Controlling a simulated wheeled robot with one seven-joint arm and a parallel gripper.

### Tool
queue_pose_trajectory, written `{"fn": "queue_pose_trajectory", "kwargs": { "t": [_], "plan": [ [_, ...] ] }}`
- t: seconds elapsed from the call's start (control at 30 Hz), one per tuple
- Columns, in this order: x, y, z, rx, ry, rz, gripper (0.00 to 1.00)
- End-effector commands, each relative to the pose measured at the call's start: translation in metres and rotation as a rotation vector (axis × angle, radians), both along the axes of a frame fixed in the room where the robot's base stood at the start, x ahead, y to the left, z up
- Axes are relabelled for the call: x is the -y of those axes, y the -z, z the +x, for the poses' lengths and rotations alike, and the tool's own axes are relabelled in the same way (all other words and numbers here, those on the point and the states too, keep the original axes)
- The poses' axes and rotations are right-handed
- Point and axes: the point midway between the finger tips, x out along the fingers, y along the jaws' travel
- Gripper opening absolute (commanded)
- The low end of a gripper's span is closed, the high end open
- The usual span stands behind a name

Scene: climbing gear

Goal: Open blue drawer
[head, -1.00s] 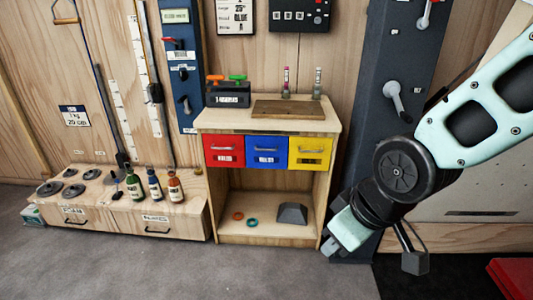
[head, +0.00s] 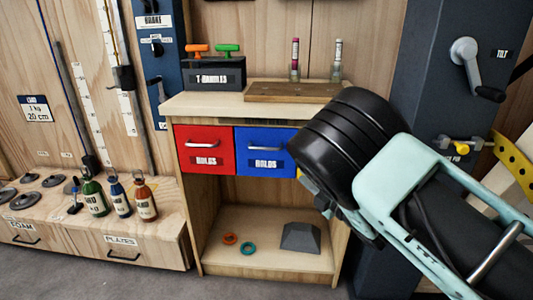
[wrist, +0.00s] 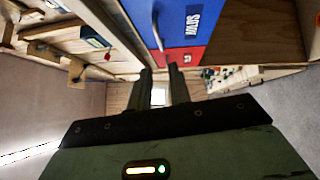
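The blue drawer (head: 252,168) sits in the middle of the wooden cabinet's drawer row, flush with the red drawer and closed. Its metal bar handle (head: 264,148) runs across the front. In the wrist view the blue drawer (wrist: 200,18) fills the top middle, with its handle (wrist: 158,30) on its left side. The fingers do not appear to touch the handle. In the head view my wrist and arm hide the fingertips.
The red drawer (head: 203,160) is left of the blue one; the yellow drawer (head: 299,172) is mostly hidden behind my arm. A wooden board (head: 290,93) and a dark box (head: 217,75) stand on the cabinet top. A dark column (head: 425,60) stands on the right. The open shelf below holds small rings.

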Motion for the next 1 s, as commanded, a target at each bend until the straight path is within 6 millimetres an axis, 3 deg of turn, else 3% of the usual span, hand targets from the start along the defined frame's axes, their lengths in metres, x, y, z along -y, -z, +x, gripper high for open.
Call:
{"fn": "queue_pose_trajectory", "kwargs": {
  "t": [0.27,0.8,1.0],
  "plan": [
    [-0.018,-0.002,0.014,0.031,-0.024,-0.008,0.20],
    [-0.093,-0.015,0.094,0.029,-0.022,-0.007,0.20],
    [-0.112,-0.019,0.115,0.027,-0.020,-0.008,0.20]
  ]
}}
